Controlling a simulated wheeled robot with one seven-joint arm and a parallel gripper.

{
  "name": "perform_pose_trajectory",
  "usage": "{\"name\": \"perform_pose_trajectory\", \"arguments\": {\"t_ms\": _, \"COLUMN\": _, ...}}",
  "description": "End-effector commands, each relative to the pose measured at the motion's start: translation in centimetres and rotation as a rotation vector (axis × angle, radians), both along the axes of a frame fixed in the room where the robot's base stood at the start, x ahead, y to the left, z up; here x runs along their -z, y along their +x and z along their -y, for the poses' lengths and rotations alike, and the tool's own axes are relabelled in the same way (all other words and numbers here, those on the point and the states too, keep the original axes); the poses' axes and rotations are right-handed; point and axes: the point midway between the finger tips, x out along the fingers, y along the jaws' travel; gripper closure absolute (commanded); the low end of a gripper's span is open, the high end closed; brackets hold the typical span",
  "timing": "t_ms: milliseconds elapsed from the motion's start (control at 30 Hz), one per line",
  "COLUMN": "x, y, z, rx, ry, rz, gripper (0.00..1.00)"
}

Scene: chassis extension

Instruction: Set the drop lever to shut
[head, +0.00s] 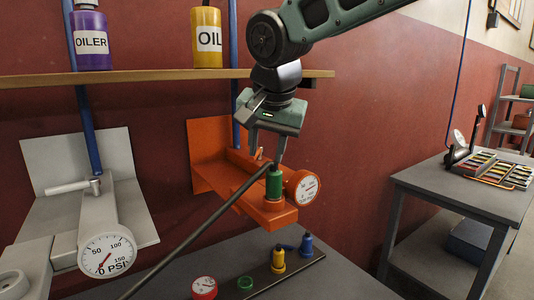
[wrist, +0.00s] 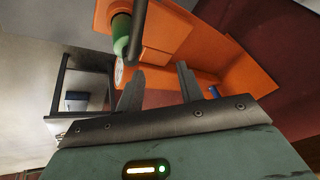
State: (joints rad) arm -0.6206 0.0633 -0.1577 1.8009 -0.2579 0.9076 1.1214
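An orange unit (head: 210,172) is fixed to the red wall, with a blue pipe (head: 234,110) coming down to it. A small pale lever (head: 259,153) shows on it near the pipe, partly hidden by my gripper; its setting is hard to tell. My gripper (head: 267,152) points down just above the orange unit, its fingers apart with nothing seen between them. In the wrist view my gripper (wrist: 160,78) is open in front of the orange unit (wrist: 240,65). A blue piece (wrist: 213,91) shows beside the right finger.
A long dark rod (head: 190,239) slants up to a green cylinder (head: 273,182) beside a gauge (head: 304,187). A grey unit (head: 45,218) with its own pale lever (head: 70,187) stands left. A shelf (head: 140,77) with oilers is above. A bench (head: 460,190) stands right.

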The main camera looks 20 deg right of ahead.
Motion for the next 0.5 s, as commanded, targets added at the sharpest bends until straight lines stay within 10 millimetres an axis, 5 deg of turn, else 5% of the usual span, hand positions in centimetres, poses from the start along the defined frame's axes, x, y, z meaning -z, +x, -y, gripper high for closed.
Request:
{"name": "perform_pose_trajectory", "arguments": {"t_ms": 267, "x": -0.01, "y": -0.24, "z": -0.01, "rx": 0.0, "ry": -0.001, "rz": -0.001, "gripper": 0.63}}
{"name": "perform_pose_trajectory", "arguments": {"t_ms": 400, "x": 0.09, "y": -0.15, "z": 0.08, "rx": 0.002, "ry": 0.01, "rz": 0.006, "gripper": 0.96}}
{"name": "perform_pose_trajectory", "arguments": {"t_ms": 500, "x": 0.37, "y": 0.22, "z": 0.39, "rx": 0.009, "ry": 0.055, "rz": 0.039, "gripper": 1.0}}
